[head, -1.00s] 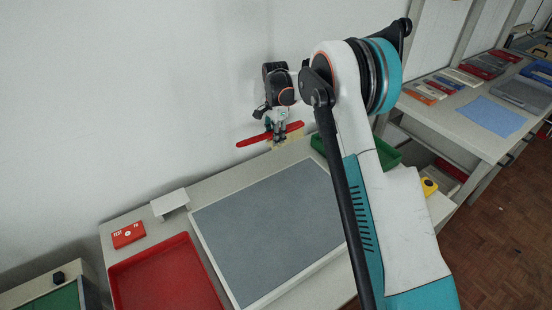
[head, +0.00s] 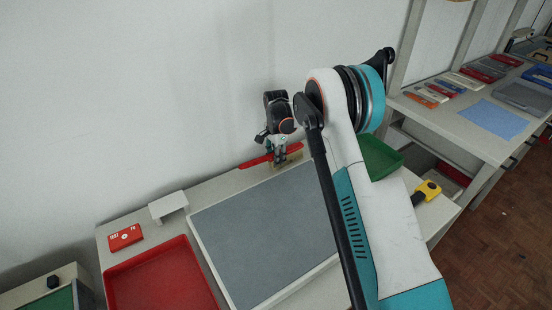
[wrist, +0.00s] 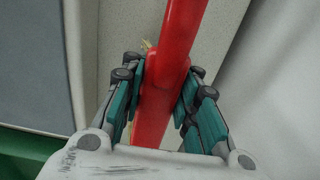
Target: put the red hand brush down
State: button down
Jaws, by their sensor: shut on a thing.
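The red hand brush (head: 256,161) is a long red bar with pale bristles under it, at the back edge of the table by the wall. My gripper (head: 279,158) is shut on it near its middle. In the wrist view the brush (wrist: 172,70) runs between both fingers of my gripper (wrist: 163,95), with a few bristles showing beside it. The brush is low over the pale strip of table behind the grey mat. I cannot tell whether its bristles touch the table.
The grey mat (head: 265,230) fills the middle of the table (head: 222,183). A red tray (head: 160,280), a red box (head: 125,237) and a white stand (head: 168,206) are at left. A green tray (head: 381,156) and a yellow-black tool (head: 428,190) are at right. The wall is close behind.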

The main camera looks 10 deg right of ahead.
jog(key=shift+f+b, duration=0.3)
jog(key=shift+f, duration=0.05)
jog(key=shift+s+f, duration=0.1)
jog(key=shift+f, duration=0.2)
jog(key=c, duration=1.6)
grip_release()
jog(key=o, duration=0.4)
jog(key=shift+f, duration=0.1)
jog(key=shift+c, duration=0.2)
